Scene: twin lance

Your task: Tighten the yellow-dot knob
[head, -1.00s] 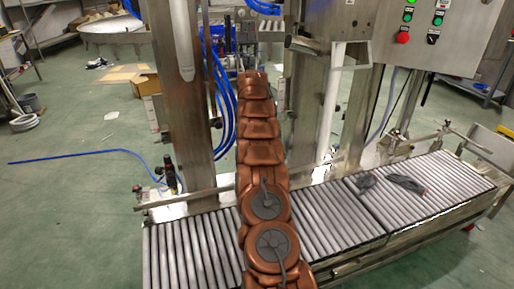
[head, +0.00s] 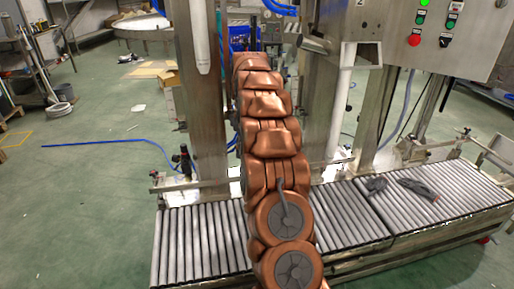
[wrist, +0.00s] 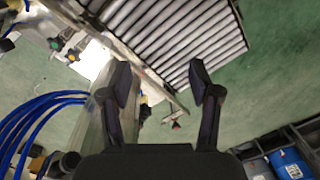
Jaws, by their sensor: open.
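My gripper (wrist: 160,82) is open and empty in the wrist view, its two dark fingers apart with floor and rollers behind them. In the head view my arm reaches away toward the machine, and its end is hidden behind its own links. I cannot make out a yellow dot on any knob. A dark round part (wrist: 68,161) shows at the lower left of the wrist view, with a small yellowish patch beside it; I cannot tell what they are. A black knob-like part (head: 185,151) stands by the left steel column in the head view.
A roller conveyor (head: 345,222) crosses in front of the steel columns (head: 199,100). A control box (head: 455,35) with buttons hangs upper right. Blue hoses (wrist: 42,118) bunch left in the wrist view. Green floor is open at left.

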